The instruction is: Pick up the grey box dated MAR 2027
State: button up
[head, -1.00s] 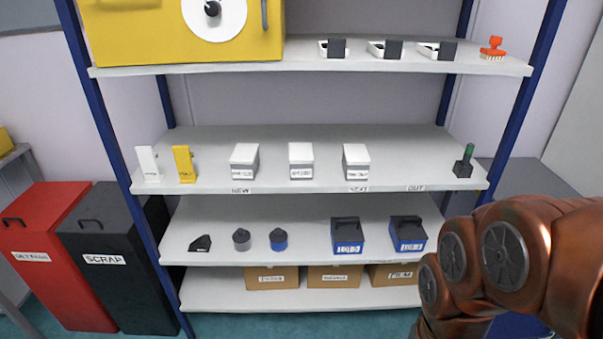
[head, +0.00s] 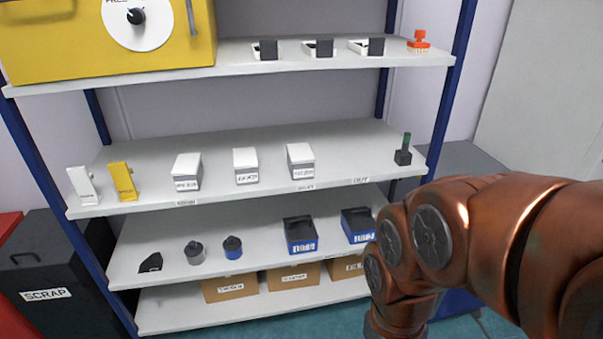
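Three grey boxes with white lids stand in a row on the middle shelf (head: 225,196). They are the left box (head: 187,171), the middle box (head: 246,165) and the right box (head: 300,161). Each has a small white label on its front, but the print is too small to read, so I cannot tell which is dated MAR 2027. My copper-coloured arm is at the right of the head view, in front of the shelf's right end. My gripper is not in view.
White and yellow holders (head: 122,181) stand at the shelf's left end, a dark block with a green top (head: 403,152) at its right end. Blue bins (head: 300,236) sit below. A yellow cabinet (head: 60,45) is above. Blue posts (head: 452,90) frame the rack. A black SCRAP bin (head: 45,275) stands left.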

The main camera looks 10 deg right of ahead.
aim_at(300, 160)
jog(key=u, duration=0.4)
jog(key=k, duration=0.5)
jog(key=u, duration=1)
jog(key=i, duration=1.25)
jog(key=z, duration=0.75)
